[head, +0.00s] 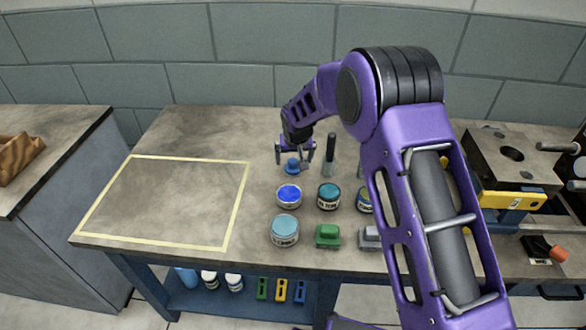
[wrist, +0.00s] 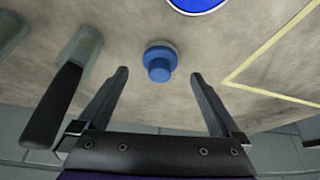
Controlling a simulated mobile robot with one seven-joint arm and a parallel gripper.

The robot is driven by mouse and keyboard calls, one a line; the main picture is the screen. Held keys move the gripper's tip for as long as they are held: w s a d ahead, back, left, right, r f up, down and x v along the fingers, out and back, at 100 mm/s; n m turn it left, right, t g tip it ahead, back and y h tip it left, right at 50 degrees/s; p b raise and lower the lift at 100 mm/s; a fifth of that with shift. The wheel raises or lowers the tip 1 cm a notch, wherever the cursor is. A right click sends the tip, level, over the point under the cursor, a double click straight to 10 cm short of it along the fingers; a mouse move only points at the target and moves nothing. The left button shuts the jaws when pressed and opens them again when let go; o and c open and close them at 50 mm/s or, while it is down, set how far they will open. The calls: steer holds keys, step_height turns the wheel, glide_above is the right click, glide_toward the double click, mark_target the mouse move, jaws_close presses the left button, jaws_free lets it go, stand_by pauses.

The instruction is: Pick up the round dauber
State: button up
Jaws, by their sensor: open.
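The round dauber (head: 292,166) is a small blue piece with a wide round base and a narrower knob on top. It stands upright on the bench, behind the jars. In the wrist view the dauber (wrist: 159,62) shows just beyond the fingertips, centred between them. My gripper (head: 295,154) is over the dauber, pointing down. Its two dark fingers (wrist: 160,74) are spread with a gap on each side of the knob, and nothing is held. How high the fingertips are above the bench is hard to tell.
Several jars, including a blue-topped one (head: 289,195), stand in front, with a green block (head: 328,235). A clear taped rectangle (head: 132,237) lies left. A metal machine (head: 510,155) stands right.

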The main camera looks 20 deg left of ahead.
mark_target(293, 161)
steer(key=x, duration=0.5)
steer(key=shift+w+a+b, duration=0.2)
steer(key=shift+w+b, duration=0.1)
steer(key=shift+r, duration=0.1)
steer(key=c, duration=1.4)
step_height(293, 161, up, 10)
steer(key=shift+p, duration=0.55)
steer(key=o, duration=0.7)
steer(key=c, duration=0.5)
